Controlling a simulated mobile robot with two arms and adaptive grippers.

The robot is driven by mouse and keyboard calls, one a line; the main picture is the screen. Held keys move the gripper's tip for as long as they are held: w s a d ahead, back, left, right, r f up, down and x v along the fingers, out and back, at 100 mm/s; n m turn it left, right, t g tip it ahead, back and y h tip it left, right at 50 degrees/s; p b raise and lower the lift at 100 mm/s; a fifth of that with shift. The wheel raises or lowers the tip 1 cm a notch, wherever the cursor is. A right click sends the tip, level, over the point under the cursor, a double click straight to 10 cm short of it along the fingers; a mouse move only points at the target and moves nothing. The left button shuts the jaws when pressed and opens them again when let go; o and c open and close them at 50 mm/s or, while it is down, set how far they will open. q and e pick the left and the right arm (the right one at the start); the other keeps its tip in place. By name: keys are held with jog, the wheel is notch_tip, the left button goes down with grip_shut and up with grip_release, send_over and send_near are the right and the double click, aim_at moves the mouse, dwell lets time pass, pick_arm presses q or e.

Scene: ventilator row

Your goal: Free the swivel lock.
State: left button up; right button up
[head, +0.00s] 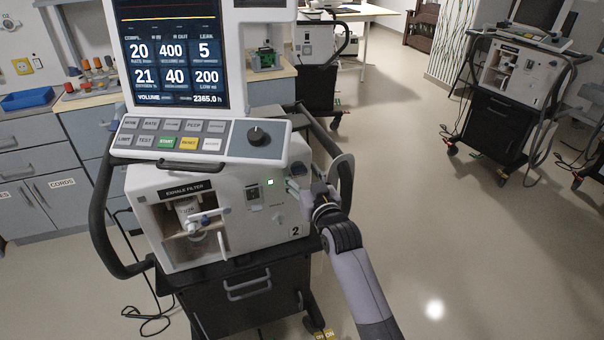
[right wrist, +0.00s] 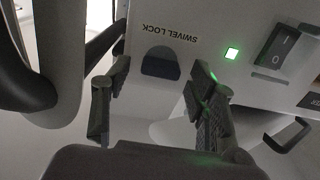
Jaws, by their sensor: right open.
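The swivel lock (right wrist: 160,64) is a dark, round-edged tab on the ventilator's light front panel, beside the printed words "SWIVEL LOCK", which appear upside down in the right wrist view. My right gripper (right wrist: 163,80) is open, with one finger on each side of the tab and nothing between them but the tab ahead. I cannot tell whether the fingers touch the panel. My left gripper is not in view.
A green light (right wrist: 231,53) and a rocker switch (right wrist: 283,47) sit near the lock. A curved side handle (head: 346,182) stands close to my right gripper. An exhale filter bay (head: 190,225) is open at left.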

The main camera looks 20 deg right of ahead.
jog(key=shift+w, duration=0.2)
jog(key=shift+c, duration=0.2)
jog(key=c, duration=1.1)
